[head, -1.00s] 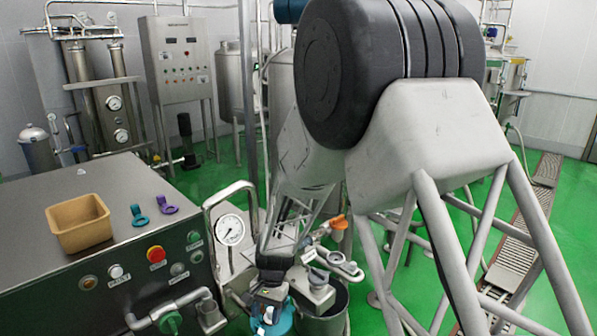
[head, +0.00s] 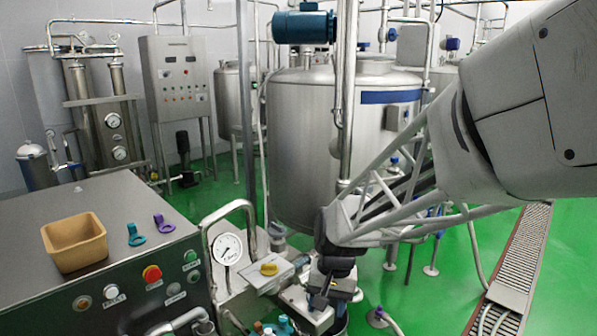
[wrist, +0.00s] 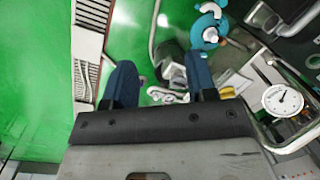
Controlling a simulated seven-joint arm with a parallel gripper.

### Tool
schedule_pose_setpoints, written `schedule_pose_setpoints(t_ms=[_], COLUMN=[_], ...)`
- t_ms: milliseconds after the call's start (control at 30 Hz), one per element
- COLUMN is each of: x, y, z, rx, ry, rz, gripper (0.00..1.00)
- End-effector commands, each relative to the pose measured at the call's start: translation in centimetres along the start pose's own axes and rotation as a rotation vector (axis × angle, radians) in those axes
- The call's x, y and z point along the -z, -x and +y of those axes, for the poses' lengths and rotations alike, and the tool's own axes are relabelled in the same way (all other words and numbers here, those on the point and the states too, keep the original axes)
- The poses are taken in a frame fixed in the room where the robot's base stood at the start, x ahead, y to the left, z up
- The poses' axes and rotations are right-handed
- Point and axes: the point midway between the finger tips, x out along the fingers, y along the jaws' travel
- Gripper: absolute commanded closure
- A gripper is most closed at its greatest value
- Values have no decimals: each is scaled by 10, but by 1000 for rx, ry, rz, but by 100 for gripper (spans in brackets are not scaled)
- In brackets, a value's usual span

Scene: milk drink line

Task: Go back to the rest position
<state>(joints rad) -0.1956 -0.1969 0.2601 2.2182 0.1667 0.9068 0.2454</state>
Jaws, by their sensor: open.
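My gripper (head: 322,300) hangs at the lower middle of the head view, beside the pipework right of the pressure gauge (head: 227,249). In the wrist view my gripper (wrist: 161,75) shows two dark blue fingers spread apart, with nothing held between them. Past the fingers lie green floor and white and grey fittings. A teal part (wrist: 208,25) with a pale piece on it is beyond the right finger, apart from it. The gauge also shows at the right of the wrist view (wrist: 283,101).
A steel cabinet (head: 110,215) at left carries a tan bin (head: 75,243), a teal ring tool (head: 136,234) and a purple ring tool (head: 163,223). A yellow-handled valve (head: 268,269) sits left of my gripper. A large tank (head: 305,140) stands behind.

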Motion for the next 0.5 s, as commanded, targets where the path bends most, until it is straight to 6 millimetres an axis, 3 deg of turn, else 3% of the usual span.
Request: schedule_pose_setpoints(t_ms=[200, 500], x=[-33, -81], y=[34, 68], z=[34, 75], rx=[-7, -28], ry=[32, 76], rz=[66, 153], gripper=[48, 48])
